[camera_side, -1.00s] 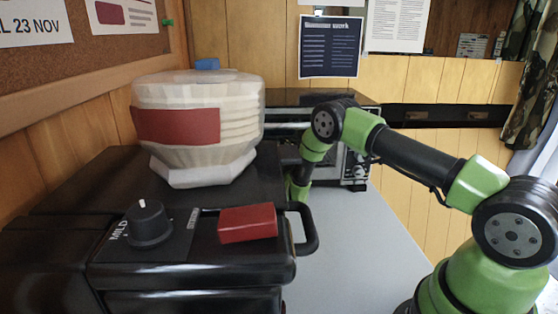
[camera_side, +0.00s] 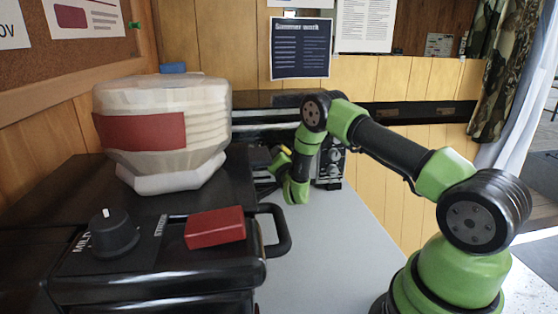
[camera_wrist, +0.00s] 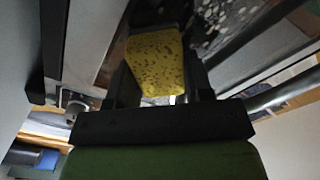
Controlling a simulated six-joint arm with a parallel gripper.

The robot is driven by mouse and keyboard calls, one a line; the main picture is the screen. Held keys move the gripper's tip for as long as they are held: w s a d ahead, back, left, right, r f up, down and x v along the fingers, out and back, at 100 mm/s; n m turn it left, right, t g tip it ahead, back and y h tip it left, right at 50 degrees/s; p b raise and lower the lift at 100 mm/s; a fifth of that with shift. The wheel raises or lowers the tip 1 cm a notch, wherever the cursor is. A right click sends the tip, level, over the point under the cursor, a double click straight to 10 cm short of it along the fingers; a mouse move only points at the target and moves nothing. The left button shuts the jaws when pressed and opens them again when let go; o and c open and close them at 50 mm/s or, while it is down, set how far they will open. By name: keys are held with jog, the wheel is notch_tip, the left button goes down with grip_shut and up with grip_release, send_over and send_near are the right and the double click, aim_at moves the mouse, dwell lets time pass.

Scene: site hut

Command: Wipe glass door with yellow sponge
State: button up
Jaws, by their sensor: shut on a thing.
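The yellow sponge (camera_wrist: 156,62), with dark pores, sits between the two dark fingers of my gripper (camera_wrist: 160,88) in the wrist view. The gripper is shut on it. A dark pane with pale specks, apparently the glass door (camera_wrist: 222,18), lies just beyond the sponge. I cannot tell whether they touch. In the side view my gripper (camera_side: 270,167) points left at the oven (camera_side: 330,168), low by its front. A small bit of yellow shows beside my wrist there. The door's face is mostly hidden in that view by my arm and the black appliance.
A black appliance (camera_side: 150,270) with a knob (camera_side: 114,233) and loop handle (camera_side: 284,232) fills the left foreground. A red block (camera_side: 214,227) and a large pale container (camera_side: 165,130) rest on it. The grey counter (camera_side: 330,250) is bare right of the handle.

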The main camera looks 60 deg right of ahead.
jog(key=shift+w+a, duration=1.4)
jog(key=shift+a, duration=0.1)
jog(key=shift+w+a+r, duration=0.55)
jog(key=shift+w+a, duration=1.85)
jog(key=shift+w, duration=0.3)
jog(key=shift+s+d+f, duration=0.1)
jog(key=shift+s+d, duration=2.35)
jog(key=shift+s, duration=0.3)
jog(key=shift+s+d, duration=1.4)
jog(key=shift+d, duration=0.05)
jog(key=shift+w+a, duration=1.45)
jog(key=shift+w, duration=0.05)
jog(key=shift+w+a, duration=1.45)
jog(key=shift+w, duration=0.25)
jog(key=shift+c, duration=0.5)
jog(key=shift+w+a, duration=1.15)
jog(key=shift+a, duration=0.2)
jog(key=shift+a, duration=0.1)
